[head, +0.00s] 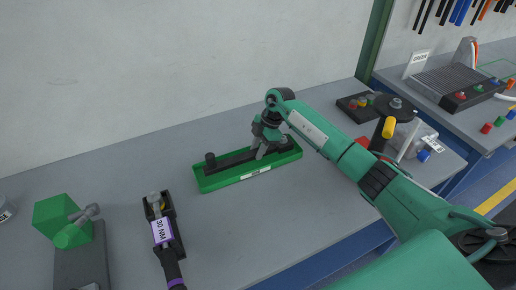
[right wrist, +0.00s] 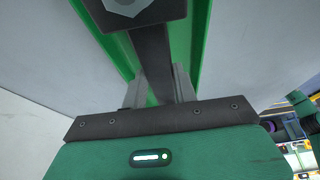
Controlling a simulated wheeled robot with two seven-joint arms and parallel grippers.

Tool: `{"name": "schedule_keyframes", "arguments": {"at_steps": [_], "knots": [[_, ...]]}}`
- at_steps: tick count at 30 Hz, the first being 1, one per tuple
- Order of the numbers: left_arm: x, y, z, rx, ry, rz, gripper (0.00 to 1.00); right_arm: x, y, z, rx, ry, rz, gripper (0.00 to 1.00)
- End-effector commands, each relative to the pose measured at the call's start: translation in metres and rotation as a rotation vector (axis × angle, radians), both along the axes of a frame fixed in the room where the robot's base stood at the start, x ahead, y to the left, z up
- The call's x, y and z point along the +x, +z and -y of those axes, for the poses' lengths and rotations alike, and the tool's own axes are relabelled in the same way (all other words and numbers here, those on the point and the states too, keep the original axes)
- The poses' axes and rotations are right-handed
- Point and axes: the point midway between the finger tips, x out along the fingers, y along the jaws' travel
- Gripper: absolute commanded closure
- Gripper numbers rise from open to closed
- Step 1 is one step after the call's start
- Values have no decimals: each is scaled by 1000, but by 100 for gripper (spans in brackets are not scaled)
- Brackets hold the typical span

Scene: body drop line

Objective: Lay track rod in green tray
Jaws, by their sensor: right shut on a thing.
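The green tray (head: 222,183) lies on the grey bench in the middle of the head view. The dark track rod (head: 228,160) lies along it, within the tray outline, its knobbed end to the left. I cannot tell whether the rod touches the tray floor. My right gripper (head: 259,153) reaches down over the tray's right half and is shut on the rod. In the right wrist view the rod (right wrist: 152,55) runs between the two grey fingers, with the green tray (right wrist: 196,40) beneath. The fingers partly hide the rod. My left gripper is not in view.
A torque wrench labelled 30 NM (head: 163,232) lies in front of the tray to the left. A green block fixture (head: 62,222) stands at far left. Bare bench lies in front of the tray.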

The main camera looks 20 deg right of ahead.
Motion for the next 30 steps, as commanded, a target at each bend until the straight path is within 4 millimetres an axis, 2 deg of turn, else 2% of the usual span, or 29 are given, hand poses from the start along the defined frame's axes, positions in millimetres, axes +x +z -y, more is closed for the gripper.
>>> {"name": "schedule_keyframes", "arguments": {"at_steps": [30], "knots": [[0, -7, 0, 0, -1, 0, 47, 0, -19, 0, 0, 0, 1, 100]]}}
